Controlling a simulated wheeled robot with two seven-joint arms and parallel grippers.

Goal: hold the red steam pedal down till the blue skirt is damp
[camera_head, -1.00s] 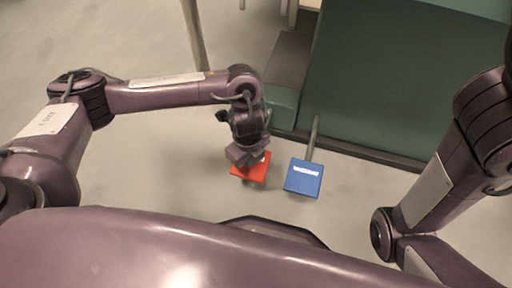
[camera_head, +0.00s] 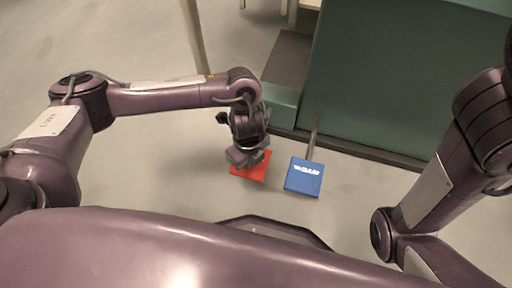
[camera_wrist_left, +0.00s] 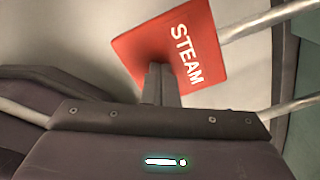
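The red steam pedal (camera_head: 252,171) is on the floor in the head view, partly hidden under my left gripper. In the left wrist view its red plate (camera_wrist_left: 190,42) shows the word STEAM. My left gripper (camera_head: 246,158) points down over the pedal. Its two fingers (camera_wrist_left: 160,85) are together with nothing between them, and their tips overlap the plate's edge. They appear to touch the plate; how far it is pressed I cannot tell. The right arm shows at the right, but its gripper is out of view. The blue skirt is in no view.
A blue pedal (camera_head: 303,178) marked VACUUM stands just right of the red one, on a grey rod. Behind them is a large green cabinet (camera_head: 400,85). A pole (camera_head: 194,35) rises at the back. The floor left of the pedals is clear.

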